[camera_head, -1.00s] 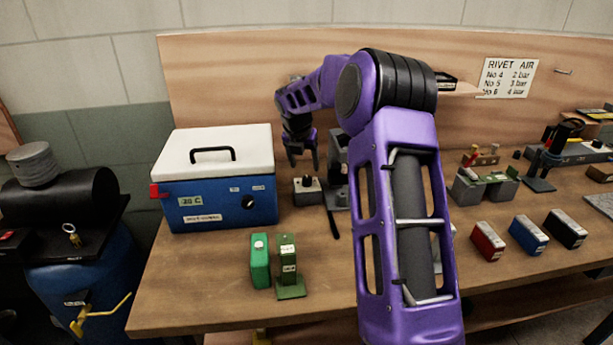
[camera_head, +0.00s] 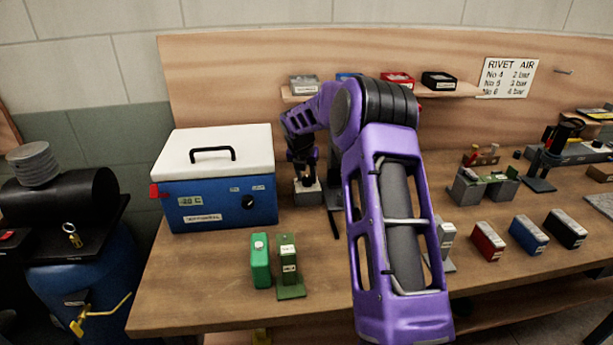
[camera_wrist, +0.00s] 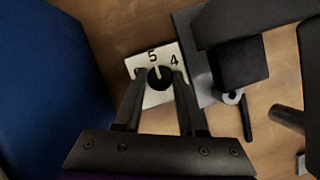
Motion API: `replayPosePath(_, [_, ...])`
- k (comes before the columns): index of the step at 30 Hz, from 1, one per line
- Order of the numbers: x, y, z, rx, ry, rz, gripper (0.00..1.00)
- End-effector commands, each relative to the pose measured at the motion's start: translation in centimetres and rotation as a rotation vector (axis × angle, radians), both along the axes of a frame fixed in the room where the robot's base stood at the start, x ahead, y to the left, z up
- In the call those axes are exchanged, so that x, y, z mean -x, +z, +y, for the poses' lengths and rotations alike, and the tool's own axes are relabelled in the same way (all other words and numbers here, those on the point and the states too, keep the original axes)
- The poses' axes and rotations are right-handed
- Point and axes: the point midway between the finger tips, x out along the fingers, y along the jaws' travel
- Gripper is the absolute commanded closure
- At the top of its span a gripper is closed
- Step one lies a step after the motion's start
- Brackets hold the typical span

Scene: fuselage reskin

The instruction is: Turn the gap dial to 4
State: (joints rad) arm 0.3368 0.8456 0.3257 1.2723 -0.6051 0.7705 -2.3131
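The gap dial is a round black knob (camera_wrist: 160,78) on a pale plate (camera_wrist: 140,64), seen in the wrist view. The numbers 5 and 4 show on the plate, 5 above the knob and 4 to its upper right. The white pointer mark on the knob points up, close to the 5. My gripper (camera_wrist: 160,84) is open, with one finger on each side of the knob and small gaps seeming to remain. In the head view my gripper (camera_head: 305,176) is down over the dial's block (camera_head: 309,195), hiding the knob.
The blue cooler (camera_head: 220,205) stands close to the left of the dial. A black block (camera_wrist: 240,62) on a grey base is close to its right. Green blocks (camera_head: 260,262) stand in front. A shelf (camera_head: 455,91) with small boxes is behind my arm.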

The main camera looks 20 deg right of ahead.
Motion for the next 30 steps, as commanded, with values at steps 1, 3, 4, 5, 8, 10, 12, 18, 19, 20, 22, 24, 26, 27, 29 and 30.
replayPosePath(1, [0.0, 0.02, 0.01, 0.0, 0.0, 0.0, 0.79])
replayPosePath(3, [0.0, 0.02, 0.01, 0.0, 0.0, 0.0, 0.92])
replayPosePath(4, [0.0, 0.02, 0.01, 0.0, 0.0, 0.0, 0.97])
replayPosePath(5, [0.0, 0.02, 0.01, 0.0, 0.0, 0.0, 1.0])
replayPosePath(8, [0.0, 0.03, 0.01, 0.0, 0.0, 0.0, 1.0])
replayPosePath(10, [0.0, 0.03, 0.02, 0.0, -0.001, 0.0, 1.0])
replayPosePath(12, [-0.01, 0.04, 0.04, 0.0, -0.006, 0.0, 1.0])
replayPosePath(18, [-0.07, 0.05, 0.11, 0.001, -0.063, -0.001, 1.0])
replayPosePath(19, [-0.07, 0.05, 0.12, 0.001, -0.076, 0.0, 1.0])
replayPosePath(20, [-0.08, 0.03, 0.15, 0.001, -0.093, -0.001, 1.0])
replayPosePath(22, [-0.13, 0.05, 0.19, 0.001, -0.137, 0.0, 1.0])
replayPosePath(24, [-0.16, 0.08, 0.23, 0.001, -0.191, -0.002, 1.0])
replayPosePath(26, [-0.18, 0.05, 0.24, 0.001, -0.241, 0.0, 1.0])
replayPosePath(27, [-0.23, 0.03, 0.28, 0.001, -0.277, -0.002, 1.0])
replayPosePath(29, [-0.24, 0.02, 0.29, 0.001, -0.334, -0.001, 1.0])
replayPosePath(30, [-0.27, 0.04, 0.32, 0.002, -0.373, -0.001, 1.0])
